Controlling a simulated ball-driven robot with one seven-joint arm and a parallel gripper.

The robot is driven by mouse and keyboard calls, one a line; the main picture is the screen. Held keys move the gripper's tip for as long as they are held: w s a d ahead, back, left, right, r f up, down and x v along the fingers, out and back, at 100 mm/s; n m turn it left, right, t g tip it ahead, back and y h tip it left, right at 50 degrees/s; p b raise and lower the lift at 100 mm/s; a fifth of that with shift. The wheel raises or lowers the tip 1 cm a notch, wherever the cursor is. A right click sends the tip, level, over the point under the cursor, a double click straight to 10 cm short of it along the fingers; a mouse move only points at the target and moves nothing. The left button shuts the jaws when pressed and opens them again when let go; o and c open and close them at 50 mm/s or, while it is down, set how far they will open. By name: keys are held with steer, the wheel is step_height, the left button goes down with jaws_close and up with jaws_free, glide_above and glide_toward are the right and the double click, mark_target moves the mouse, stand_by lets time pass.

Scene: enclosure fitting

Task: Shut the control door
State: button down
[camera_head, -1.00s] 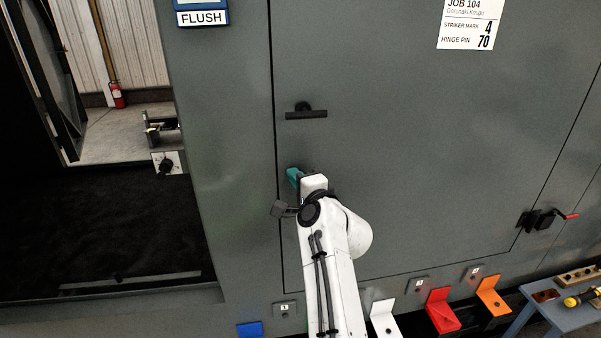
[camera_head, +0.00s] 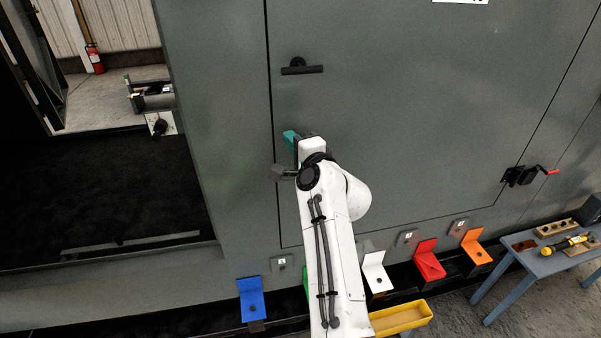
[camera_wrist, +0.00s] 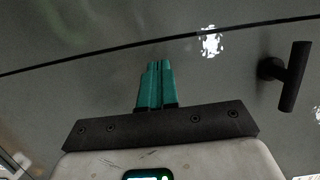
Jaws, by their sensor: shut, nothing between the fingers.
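The control door is a large grey panel (camera_head: 420,110) with a black T-shaped handle (camera_head: 302,67) near its left edge. It appears to lie in line with the grey wall around it, with a thin dark seam along its edge. My gripper (camera_head: 291,137) has teal fingers that are shut and empty, at the door's left edge below the handle. In the wrist view the fingers (camera_wrist: 157,84) point toward the grey surface near the seam, and the handle (camera_wrist: 294,76) is at the right. I cannot tell whether the fingertips touch the door.
A black latch with a red tip (camera_head: 530,175) is at the door's lower right. Blue (camera_head: 251,298), white (camera_head: 376,272), red (camera_head: 429,260) and orange (camera_head: 475,246) brackets line the base. A yellow tray (camera_head: 402,317) and a blue bench (camera_head: 540,264) stand in front. A dark opening is at left.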

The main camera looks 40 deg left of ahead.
steer(key=s+a+v, duration=0.1)
steer(key=s+v, duration=0.1)
steer(key=v, duration=0.9)
steer(key=shift+f, duration=0.2)
steer(key=s+d+f+n+h, duration=0.1)
steer(key=s+d+f+h, duration=0.15)
steer(key=d+f, duration=0.75)
steer(key=s+d+f+n+h, duration=0.1)
steer(key=d+f+h, duration=0.4)
steer(key=d, duration=0.8)
steer(key=s+d+f+n+h, duration=0.1)
steer(key=d+f+h, duration=0.1)
steer(key=d+f, duration=0.85)
steer(key=s+d+f+g+h, duration=0.2)
steer(key=s+d+g+h, duration=0.1)
steer(key=s+d, duration=1)
steer(key=s+d+f+n+g+h, duration=0.1)
steer(key=s+d+f+g+h, duration=0.1)
steer(key=s+d, duration=1.1)
steer(key=shift+s+g+h, duration=0.55)
steer(key=shift+g+h, duration=0.05)
steer(key=shift+h, duration=0.35)
